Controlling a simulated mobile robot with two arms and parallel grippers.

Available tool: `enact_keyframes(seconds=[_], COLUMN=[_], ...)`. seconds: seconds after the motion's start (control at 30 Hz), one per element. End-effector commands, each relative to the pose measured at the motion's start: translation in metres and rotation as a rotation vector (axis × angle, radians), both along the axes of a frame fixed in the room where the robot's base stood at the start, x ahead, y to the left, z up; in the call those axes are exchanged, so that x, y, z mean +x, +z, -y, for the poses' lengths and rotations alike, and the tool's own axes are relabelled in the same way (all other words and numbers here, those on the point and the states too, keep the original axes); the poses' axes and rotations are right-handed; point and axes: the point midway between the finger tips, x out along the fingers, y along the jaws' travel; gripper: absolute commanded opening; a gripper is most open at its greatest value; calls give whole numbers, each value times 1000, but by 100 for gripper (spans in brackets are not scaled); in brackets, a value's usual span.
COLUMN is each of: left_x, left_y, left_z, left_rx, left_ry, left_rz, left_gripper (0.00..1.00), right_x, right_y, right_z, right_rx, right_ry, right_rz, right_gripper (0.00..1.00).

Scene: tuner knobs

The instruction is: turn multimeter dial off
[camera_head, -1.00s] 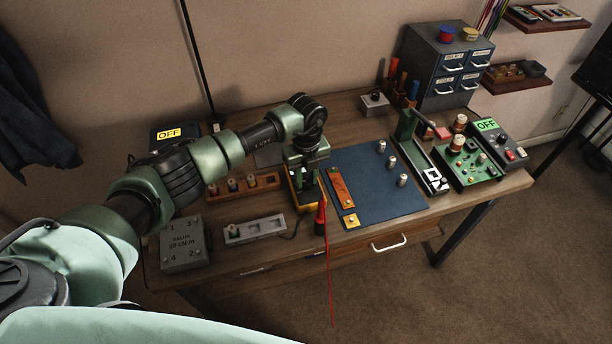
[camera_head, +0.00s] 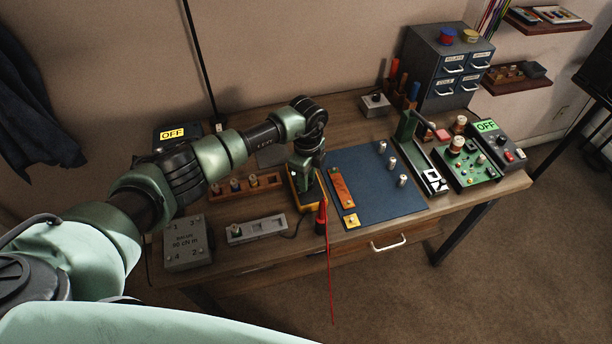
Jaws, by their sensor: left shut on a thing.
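The multimeter (camera_head: 312,203) is a dark device with a yellow case. It lies on the workbench left of the blue mat, and only its near part and edges show. My left gripper (camera_head: 305,178) points down over it and is shut on its dial. The gripper hides the dial, so I cannot read its setting. The multimeter's screen is also not readable. A red probe (camera_head: 321,217) with a red lead stands at its near right side. My right gripper is out of view.
The blue mat (camera_head: 370,204) holds an orange strip and several metal knobs. A grey slotted block (camera_head: 257,229) and a grey torque box (camera_head: 187,243) stand to the left.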

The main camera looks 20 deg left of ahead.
Motion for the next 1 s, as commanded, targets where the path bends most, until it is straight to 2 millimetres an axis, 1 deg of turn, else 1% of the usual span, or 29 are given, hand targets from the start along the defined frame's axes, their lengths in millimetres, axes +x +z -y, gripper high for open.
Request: enact_keyframes(seconds=[0.03,0.53,0.57,0.6,0.63,0.9,1.0], left_x=[7,7,7,7,6,3,4], left_y=[5,5,5,5,5,3,7], left_z=[-4,-3,-3,-3,-3,-1,-1], left_rx=[3,2,2,2,2,1,1], left_ry=[13,27,27,27,27,23,22], left_rz=[20,21,20,19,18,9,10], left_gripper=[0,0,37,48,50,50,50], right_x=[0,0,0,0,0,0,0], right_y=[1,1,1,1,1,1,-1], right_z=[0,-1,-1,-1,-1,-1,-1], right_rx=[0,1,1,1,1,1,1], right_ry=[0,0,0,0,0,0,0], right_rz=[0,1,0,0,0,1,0], right_gripper=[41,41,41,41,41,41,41])
